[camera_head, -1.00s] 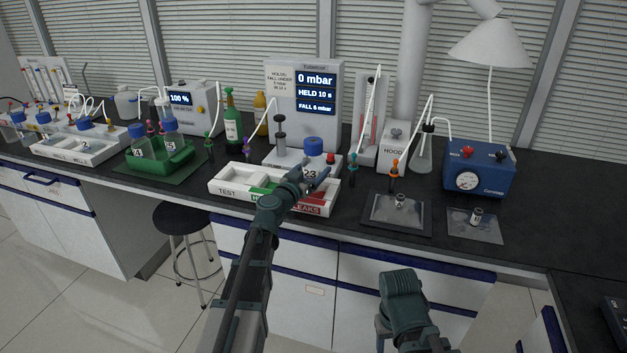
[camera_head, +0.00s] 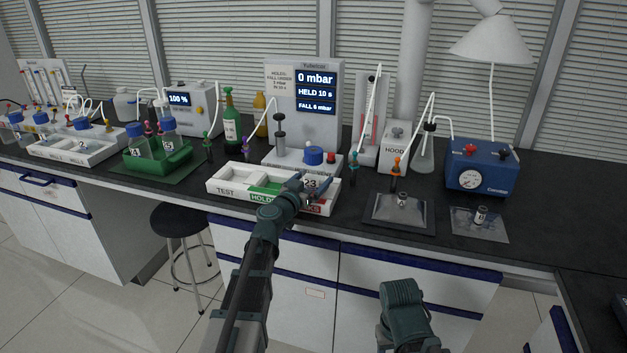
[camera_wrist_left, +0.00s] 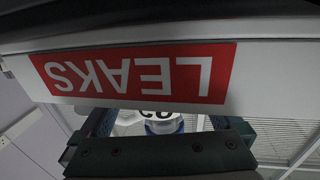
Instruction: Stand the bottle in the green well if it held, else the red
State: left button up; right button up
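The bottle (camera_head: 313,157), with a blue cap and a label reading 23, is upright at the right, red end of the white tray (camera_head: 228,190). My left gripper (camera_head: 308,188) is closed around its body; the wrist view shows the bottle (camera_wrist_left: 160,125) between the fingers. Its base is hidden, so I cannot tell if it touches the well floor. The green well (camera_head: 266,187), marked HOLDS, is empty beside it. The LEAKS label (camera_wrist_left: 135,74) fills the wrist view. The tester screen (camera_head: 315,92) reads 0 mbar, HELD 10 s, FALL 6 mbar. My right gripper is out of view.
The tester (camera_head: 335,125) stands behind the tray, with a plunger (camera_head: 280,135) on its base. A green bottle (camera_head: 231,118) and a green rack (camera_head: 178,165) stand left. A dark plate (camera_head: 380,212) and a blue pump (camera_head: 482,170) are right.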

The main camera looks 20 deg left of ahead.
pick_arm(q)
jog(key=shift+r, duration=0.25)
jog(key=v, duration=1.2)
jog(key=shift+s+f, duration=0.1)
